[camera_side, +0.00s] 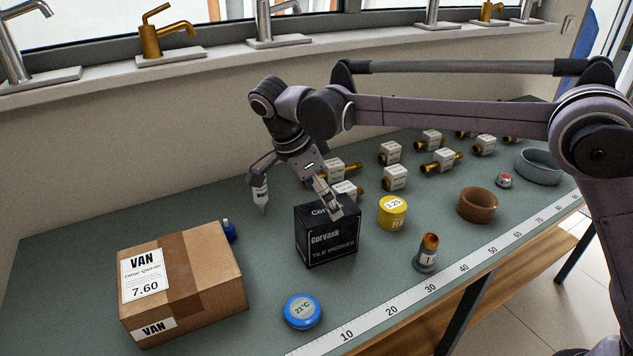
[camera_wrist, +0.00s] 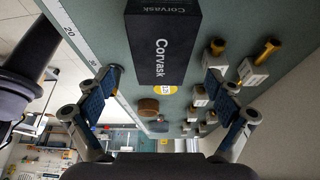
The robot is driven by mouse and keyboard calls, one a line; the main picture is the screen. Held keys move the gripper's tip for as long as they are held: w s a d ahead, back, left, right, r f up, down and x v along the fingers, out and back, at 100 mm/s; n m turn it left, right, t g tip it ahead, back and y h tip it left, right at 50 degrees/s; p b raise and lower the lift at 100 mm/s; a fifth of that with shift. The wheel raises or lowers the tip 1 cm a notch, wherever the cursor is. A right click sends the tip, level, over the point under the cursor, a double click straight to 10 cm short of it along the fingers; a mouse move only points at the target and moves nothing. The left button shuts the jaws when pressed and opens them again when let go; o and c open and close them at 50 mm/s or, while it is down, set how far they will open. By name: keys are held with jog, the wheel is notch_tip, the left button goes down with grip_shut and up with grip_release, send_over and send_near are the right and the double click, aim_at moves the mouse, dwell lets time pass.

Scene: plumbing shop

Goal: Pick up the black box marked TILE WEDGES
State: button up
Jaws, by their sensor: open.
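The black box marked TILE WEDGES (camera_side: 330,245) stands upright on the green bench in the side view, with "Corvask" in white on its front. In the wrist view the box (camera_wrist: 161,45) runs down from the top edge, between the lines of the two fingers. My gripper (camera_side: 331,203) is open over the box's top in the side view, and its fingers hide part of that top. In the wrist view my gripper (camera_wrist: 162,76) has its fingers spread to either side with nothing between their pads. I cannot tell whether a finger touches the box.
A cardboard carton (camera_side: 185,283) stands left, a blue round thermometer (camera_side: 303,311) in front. A yellow tub (camera_side: 393,213) is close on the box's right, with a grey-and-brown fitting (camera_side: 427,254) and brown bowl (camera_side: 478,205) beyond.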

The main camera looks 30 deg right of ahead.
aim_at(334, 224)
jog(key=x, duration=0.3)
jog(key=shift+f, duration=0.25)
jog(key=shift+a+x, duration=0.1)
jog(key=shift+x, duration=1.25)
jog(key=shift+a+x, duration=0.15)
jog(key=shift+x, duration=1.2)
jog(key=shift+w+f, duration=0.15)
jog(key=shift+f, duration=0.15)
jog(key=c, duration=1.4)
